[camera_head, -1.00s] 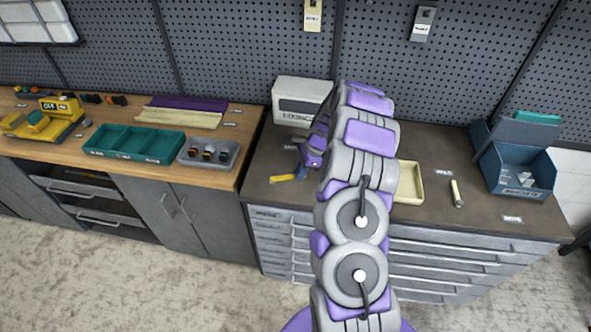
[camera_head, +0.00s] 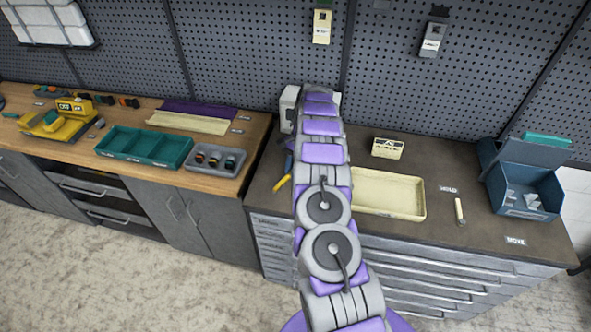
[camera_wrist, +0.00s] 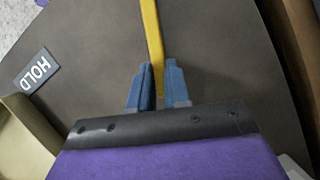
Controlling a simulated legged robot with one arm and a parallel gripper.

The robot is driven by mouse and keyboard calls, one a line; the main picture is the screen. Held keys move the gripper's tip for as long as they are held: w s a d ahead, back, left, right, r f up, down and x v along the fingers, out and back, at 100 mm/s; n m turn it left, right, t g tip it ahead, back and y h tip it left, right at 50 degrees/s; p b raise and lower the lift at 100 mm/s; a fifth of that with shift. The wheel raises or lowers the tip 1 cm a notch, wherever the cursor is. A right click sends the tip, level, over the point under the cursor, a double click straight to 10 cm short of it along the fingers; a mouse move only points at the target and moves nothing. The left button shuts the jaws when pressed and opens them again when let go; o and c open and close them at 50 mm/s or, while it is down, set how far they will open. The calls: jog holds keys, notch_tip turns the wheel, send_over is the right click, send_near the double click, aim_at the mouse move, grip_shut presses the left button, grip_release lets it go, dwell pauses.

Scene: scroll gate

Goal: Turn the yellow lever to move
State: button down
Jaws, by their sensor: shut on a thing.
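The yellow lever (camera_wrist: 153,35) shows in the wrist view as a long yellow bar running up from between my blue fingers. My gripper (camera_wrist: 158,85) is shut on its near end, one finger on each side. In the head view a yellow piece (camera_head: 282,184) with a blue part above it shows left of my arm on the dark worktop; my arm hides most of what is around it. The lever's pivot is not visible. A MOVE label (camera_head: 515,240) lies at the worktop's front right. A HOLD label (camera_wrist: 36,71) shows left of the lever in the wrist view.
A cream tray (camera_head: 420,213) is right of my arm, with a small cream box (camera_head: 388,148) behind it. A blue bin (camera_head: 523,208) stands at far right, a short pale peg (camera_head: 459,211) left of it. A wooden bench (camera_head: 225,187) with teal tray adjoins left.

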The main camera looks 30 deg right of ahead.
jog(key=shift+w+a+n, duration=0.1)
jog(key=shift+w+n, duration=0.25)
jog(key=shift+n, duration=0.05)
dwell(0.4)
jog(key=c, duration=1.1)
grip_release()
